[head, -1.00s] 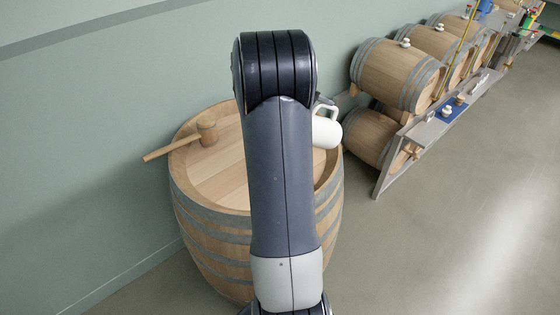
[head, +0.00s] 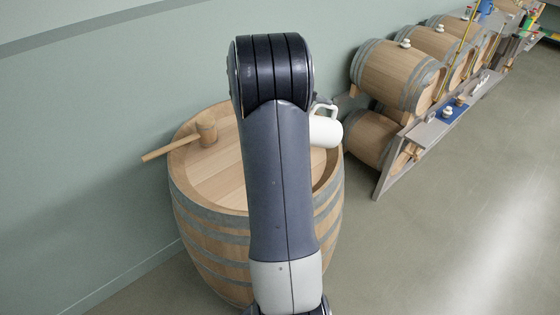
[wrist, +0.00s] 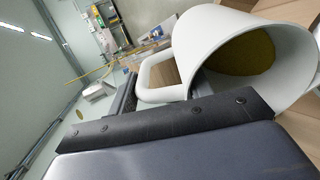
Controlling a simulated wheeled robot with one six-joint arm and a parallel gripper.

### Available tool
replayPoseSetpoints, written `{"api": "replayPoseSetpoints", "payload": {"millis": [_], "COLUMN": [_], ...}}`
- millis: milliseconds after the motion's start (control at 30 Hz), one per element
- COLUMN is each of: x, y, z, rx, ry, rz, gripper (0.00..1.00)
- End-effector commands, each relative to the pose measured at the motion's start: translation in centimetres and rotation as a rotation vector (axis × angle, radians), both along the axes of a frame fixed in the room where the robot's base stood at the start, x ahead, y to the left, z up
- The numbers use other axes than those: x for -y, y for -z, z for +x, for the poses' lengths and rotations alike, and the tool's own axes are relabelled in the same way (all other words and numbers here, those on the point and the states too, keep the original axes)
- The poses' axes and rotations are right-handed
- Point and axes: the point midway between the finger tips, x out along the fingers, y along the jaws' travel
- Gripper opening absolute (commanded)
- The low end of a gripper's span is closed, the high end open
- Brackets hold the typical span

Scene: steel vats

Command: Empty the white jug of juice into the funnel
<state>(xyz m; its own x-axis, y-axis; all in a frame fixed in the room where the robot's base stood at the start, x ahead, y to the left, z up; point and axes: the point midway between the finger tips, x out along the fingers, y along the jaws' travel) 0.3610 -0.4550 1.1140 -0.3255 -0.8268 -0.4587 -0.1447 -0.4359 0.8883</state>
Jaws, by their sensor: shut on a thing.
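The white jug (head: 327,132) shows just right of my arm in the head view, above the right side of the barrel top, and lies well over on its side. In the wrist view the jug (wrist: 190,40) has its wide mouth in sight, with dark yellow juice (wrist: 246,52) inside. My gripper (wrist: 160,86) is shut on the jug's handle; its fingers are partly hidden by the handle and the wrist housing. In the head view my arm covers most of the gripper. I cannot make out the funnel; my arm hides the middle of the barrel top.
A large upright wooden barrel (head: 205,235) stands below the jug. A wooden mallet (head: 206,130) lies on its top at the left, the handle reaching past the rim. Several barrels lie on a rack (head: 388,178) at the right. The floor in front of the rack is clear.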

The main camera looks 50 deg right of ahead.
Motion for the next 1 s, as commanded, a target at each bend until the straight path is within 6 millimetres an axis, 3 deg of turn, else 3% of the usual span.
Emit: {"api": "replayPoseSetpoints", "payload": {"millis": [1000], "x": [-0.70], "y": [0.13], "z": [0.28], "rx": [-0.028], "ry": [-0.002], "rz": [-0.066], "gripper": [0.00]}}
